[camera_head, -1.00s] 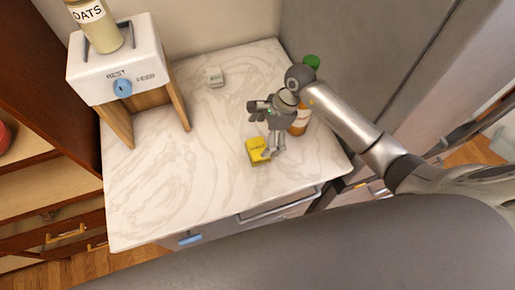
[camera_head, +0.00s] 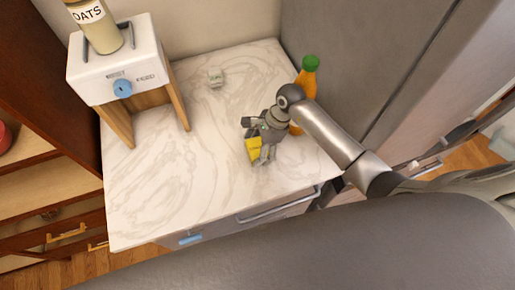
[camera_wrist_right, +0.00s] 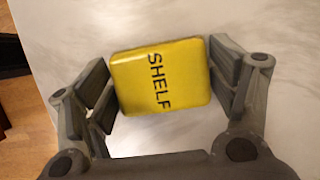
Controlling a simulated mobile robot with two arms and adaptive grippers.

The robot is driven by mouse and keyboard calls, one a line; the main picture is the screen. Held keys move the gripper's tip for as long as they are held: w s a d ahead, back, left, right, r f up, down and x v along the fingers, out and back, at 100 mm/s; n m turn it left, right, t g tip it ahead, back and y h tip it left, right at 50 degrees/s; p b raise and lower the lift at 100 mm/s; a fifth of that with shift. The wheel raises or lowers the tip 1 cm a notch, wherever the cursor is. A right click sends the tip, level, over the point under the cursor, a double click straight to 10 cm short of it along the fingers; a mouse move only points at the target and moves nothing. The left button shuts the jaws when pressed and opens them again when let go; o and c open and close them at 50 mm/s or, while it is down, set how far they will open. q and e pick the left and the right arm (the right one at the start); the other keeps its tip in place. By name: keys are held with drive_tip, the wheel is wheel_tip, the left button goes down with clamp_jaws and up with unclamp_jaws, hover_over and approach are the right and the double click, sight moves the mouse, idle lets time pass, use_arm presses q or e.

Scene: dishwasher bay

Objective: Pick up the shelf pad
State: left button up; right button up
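The shelf pad (camera_head: 253,146) is a small yellow block on the marble counter, partly covered by my right gripper in the head view. In the right wrist view the pad (camera_wrist_right: 160,77) shows the black word SHELF and sits between the fingers. My right gripper (camera_head: 255,142) is open, with one finger on each side of the pad. In the wrist view the fingers (camera_wrist_right: 165,88) are close to the pad's two sides; whether either touches is unclear. My left gripper is not in view.
An orange bottle with a green cap (camera_head: 309,68) stands just behind my right gripper. A white dispenser (camera_head: 118,68) holding an oats jar (camera_head: 97,27) stands at left. The counter's left-middle (camera_head: 170,170) is clear.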

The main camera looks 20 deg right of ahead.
drive_tip(key=shift+c, duration=1)
drive_tip(key=shift+r, duration=0.1)
drive_tip(key=shift+r, duration=0.3)
wheel_tip(320, 180, up, 2)
drive_tip(key=shift+w+b, duration=0.1)
drive_tip(key=shift+b, duration=0.45)
drive_tip(key=s+d+r+b, duration=0.7)
drive_tip(key=s+d+r, duration=0.1)
drive_tip(key=s+r, duration=0.2)
drive_tip(key=shift+s+d, duration=0.2)
drive_tip(key=shift+s, duration=0.5)
drive_tip(key=shift+r, duration=0.1)
